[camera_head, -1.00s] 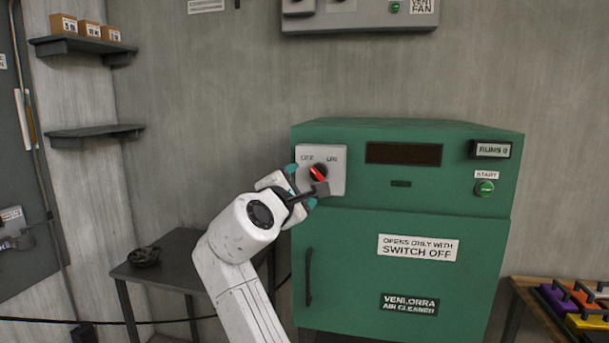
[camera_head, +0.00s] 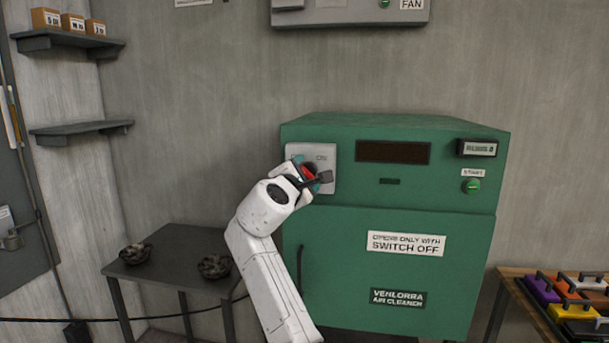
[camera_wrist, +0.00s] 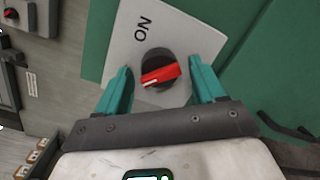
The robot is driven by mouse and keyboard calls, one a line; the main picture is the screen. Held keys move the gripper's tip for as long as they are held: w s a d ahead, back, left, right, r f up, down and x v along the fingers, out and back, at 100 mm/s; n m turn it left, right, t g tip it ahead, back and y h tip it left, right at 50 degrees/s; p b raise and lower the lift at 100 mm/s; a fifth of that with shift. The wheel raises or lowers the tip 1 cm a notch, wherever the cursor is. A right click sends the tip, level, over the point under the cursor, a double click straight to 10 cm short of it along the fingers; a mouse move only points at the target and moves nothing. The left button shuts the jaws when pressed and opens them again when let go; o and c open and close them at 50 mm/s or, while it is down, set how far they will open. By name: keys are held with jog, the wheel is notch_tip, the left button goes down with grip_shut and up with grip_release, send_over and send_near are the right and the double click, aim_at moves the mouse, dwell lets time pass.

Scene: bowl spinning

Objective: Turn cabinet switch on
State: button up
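The teal fingers of my gripper (camera_wrist: 160,68) stand open on either side of the knob, with visible gaps.
A dark side table (camera_head: 185,253) with two dark bowls (camera_head: 135,253) (camera_head: 214,266) stands left of the cabinet. A wooden table (camera_head: 512,272) with coloured handled blocks is at the right. The cabinet door carries the sign "Opens only with switch off" (camera_head: 405,243).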

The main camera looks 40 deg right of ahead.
jog(key=c, duration=0.9)
jog(key=shift+c, duration=0.2)
jog(key=shift+m, duration=0.3)
jog(key=m+b, duration=0.1)
jog(key=m, duration=0.3)
jog(key=shift+r+b, duration=0.1)
jog(key=shift+b, duration=0.3)
jog(key=m+y+b, duration=0.1)
jog(key=m, duration=0.3)
jog(key=shift+r+b, duration=0.1)
jog(key=shift+b, duration=0.25)
jog(key=m+b, duration=0.1)
jog(key=m, duration=0.3)
jog(key=shift+y+b, duration=0.35)
jog(key=shift+y, duration=0.05)
jog(key=shift+s+d+r+m+t+y+b, duration=0.15)
jog(key=shift+m+t+b, duration=0.15)
jog(key=shift+m, duration=0.65)
jog(key=shift+f+m+t+y+b, duration=0.15)
jog(key=shift+m+b, duration=0.25)
jog(key=shift+m, duration=0.55)
jog(key=shift+r, duration=0.1)
